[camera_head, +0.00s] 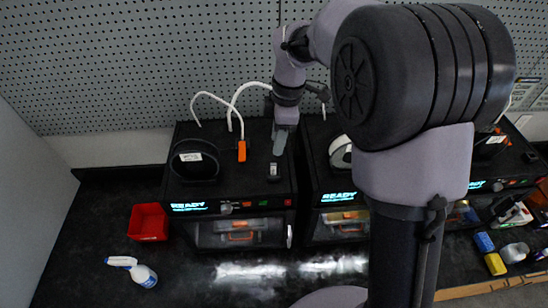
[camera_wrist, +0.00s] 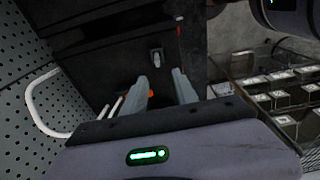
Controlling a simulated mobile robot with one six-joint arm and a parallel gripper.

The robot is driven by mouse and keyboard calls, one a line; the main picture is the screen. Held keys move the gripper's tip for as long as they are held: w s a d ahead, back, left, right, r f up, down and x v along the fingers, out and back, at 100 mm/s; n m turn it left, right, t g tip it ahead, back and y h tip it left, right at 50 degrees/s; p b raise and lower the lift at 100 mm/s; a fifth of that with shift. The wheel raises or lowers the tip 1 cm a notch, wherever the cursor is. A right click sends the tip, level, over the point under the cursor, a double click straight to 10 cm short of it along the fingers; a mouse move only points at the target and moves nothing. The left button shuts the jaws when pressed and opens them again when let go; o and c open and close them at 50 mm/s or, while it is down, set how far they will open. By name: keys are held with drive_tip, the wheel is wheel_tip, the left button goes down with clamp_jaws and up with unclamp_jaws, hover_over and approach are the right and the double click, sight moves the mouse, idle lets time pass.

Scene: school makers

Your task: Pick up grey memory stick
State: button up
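The grey memory stick (camera_head: 273,170) is a small light piece on the black top of the left printer (camera_head: 235,188), near its front edge. In the wrist view the stick (camera_wrist: 156,55) lies on the dark surface, beyond the fingertips. My gripper (camera_head: 279,152) is just above and behind the stick in the head view. In the wrist view my gripper (camera_wrist: 161,78) has its two grey fingers apart with nothing between them, so it is open. The stick is not touched.
A black spool (camera_head: 194,160) and an orange part (camera_head: 242,151) with white tubes sit left of my gripper. A second printer stands to the right. A red bin (camera_head: 148,222) and a white-and-blue bottle (camera_head: 143,276) are on the dark bench at left.

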sight(274, 164)
drive_tip(key=f, duration=0.4)
drive_tip(key=a+f, duration=0.1)
drive_tip(key=f, duration=0.1)
drive_tip(key=shift+w+a, duration=0.1)
drive_tip(key=shift+w, duration=0.2)
wheel_tip(274, 164, down, 5)
drive_tip(key=shift+s+f+p, duration=0.1)
drive_tip(key=shift+p, duration=0.6)
drive_tip(key=shift+f, duration=0.2)
drive_tip(key=c, duration=0.4)
clamp_jaws()
